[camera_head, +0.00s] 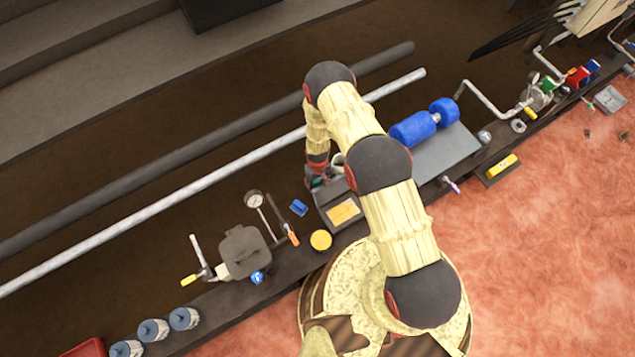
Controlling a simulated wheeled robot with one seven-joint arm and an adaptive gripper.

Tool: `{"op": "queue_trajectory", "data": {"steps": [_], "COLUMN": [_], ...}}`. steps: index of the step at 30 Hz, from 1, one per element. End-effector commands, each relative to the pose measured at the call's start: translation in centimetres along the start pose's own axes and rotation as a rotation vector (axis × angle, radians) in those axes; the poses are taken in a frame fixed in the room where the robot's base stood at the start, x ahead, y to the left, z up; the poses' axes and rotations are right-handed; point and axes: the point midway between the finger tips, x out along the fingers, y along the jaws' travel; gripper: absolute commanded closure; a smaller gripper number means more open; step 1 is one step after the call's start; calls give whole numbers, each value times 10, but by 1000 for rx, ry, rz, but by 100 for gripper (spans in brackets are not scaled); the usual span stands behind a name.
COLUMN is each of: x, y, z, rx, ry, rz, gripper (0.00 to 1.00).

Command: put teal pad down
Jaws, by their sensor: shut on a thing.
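My arm reaches over the long dark bench, and my gripper (318,177) is low at its end, partly hidden by my own arm. It is shut on a small teal piece, the teal pad (317,183), of which only a sliver shows. The pad is at the upper left of a grey block (325,214) with a yellow-orange plate (343,212) on its front. I cannot tell whether the pad touches the block.
A blue motor-like unit (413,129) stands on a grey plate to the right. Long pipes (200,185) run behind.

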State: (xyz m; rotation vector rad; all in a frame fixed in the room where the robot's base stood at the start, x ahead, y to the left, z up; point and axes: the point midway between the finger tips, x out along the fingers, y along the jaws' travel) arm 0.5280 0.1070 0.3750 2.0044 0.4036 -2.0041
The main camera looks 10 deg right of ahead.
Motion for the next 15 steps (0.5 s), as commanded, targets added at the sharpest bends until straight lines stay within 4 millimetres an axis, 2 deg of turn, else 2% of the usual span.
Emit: {"op": "queue_trajectory", "data": {"steps": [1, 2, 11, 15], "x": [3, 2, 2, 2], "y": [0, 0, 0, 0], "z": [0, 0, 0, 0], "rx": [0, 0, 0, 0], "ry": [0, 0, 0, 0], "rz": [0, 0, 0, 0], "gripper": [74, 53, 36, 35]}}
